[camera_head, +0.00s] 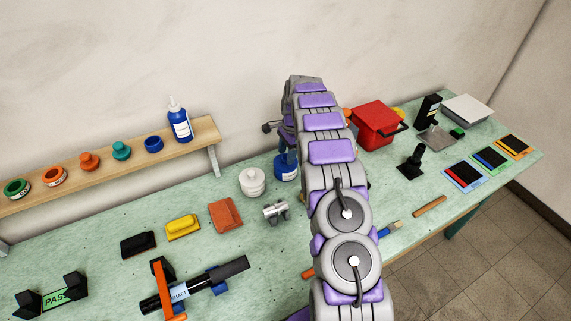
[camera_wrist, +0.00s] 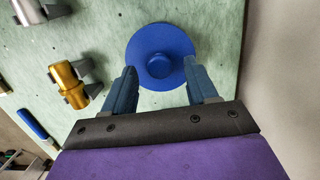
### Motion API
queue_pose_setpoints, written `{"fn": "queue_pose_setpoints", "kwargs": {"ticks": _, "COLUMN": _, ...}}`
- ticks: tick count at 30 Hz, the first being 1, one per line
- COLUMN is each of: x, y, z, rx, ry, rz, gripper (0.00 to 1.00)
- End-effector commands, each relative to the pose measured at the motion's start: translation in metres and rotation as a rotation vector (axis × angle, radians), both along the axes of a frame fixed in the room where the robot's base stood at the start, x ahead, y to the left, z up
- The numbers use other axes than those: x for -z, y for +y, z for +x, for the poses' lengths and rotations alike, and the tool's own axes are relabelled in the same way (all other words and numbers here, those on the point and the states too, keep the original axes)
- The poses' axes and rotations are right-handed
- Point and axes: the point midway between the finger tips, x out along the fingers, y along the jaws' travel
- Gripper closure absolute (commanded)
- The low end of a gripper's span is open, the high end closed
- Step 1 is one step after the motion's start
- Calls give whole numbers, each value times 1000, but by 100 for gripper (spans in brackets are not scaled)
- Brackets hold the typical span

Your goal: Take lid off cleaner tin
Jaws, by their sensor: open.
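The cleaner tin (camera_head: 287,172) is blue with a pale label. It stands on the green bench near the wall in the head view, partly hidden by my arm. In the wrist view its round blue lid (camera_wrist: 143,45) is seen from above, with a raised knob (camera_wrist: 159,66) at the centre. The lid appears to sit on the tin. My gripper (camera_wrist: 160,71) is open and empty, pointing down over the lid, with one blue finger on each side of the knob. I cannot tell whether the fingers touch the lid. In the head view my gripper (camera_head: 286,153) is directly above the tin.
A white lidded jar (camera_head: 252,182) stands close left of the tin. A silver cylinder on a holder (camera_head: 275,210) lies in front. A red box (camera_head: 374,126) is to the right beyond my arm. A wooden shelf (camera_head: 109,163) with a blue bottle (camera_head: 180,122) is at left.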

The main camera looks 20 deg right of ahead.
Motion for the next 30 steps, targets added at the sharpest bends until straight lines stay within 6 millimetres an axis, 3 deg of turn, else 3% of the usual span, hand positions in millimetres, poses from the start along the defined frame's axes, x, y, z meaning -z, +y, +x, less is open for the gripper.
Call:
{"fn": "queue_pose_setpoints", "kwargs": {"ticks": 3, "x": 13, "y": 2, "z": 0, "rx": 1, "ry": 0, "rz": 1, "gripper": 42}}
{"fn": "queue_pose_setpoints", "kwargs": {"ticks": 10, "x": 13, "y": 2, "z": 0, "rx": 0, "ry": -2, "rz": 0, "gripper": 43}}
{"fn": "queue_pose_setpoints", "kwargs": {"ticks": 27, "x": 12, "y": 2, "z": 0, "rx": -1, "ry": -2, "rz": 0, "gripper": 98}}
{"fn": "queue_pose_setpoints", "kwargs": {"ticks": 30, "x": 12, "y": 2, "z": 0, "rx": -1, "ry": -2, "rz": 0, "gripper": 100}}
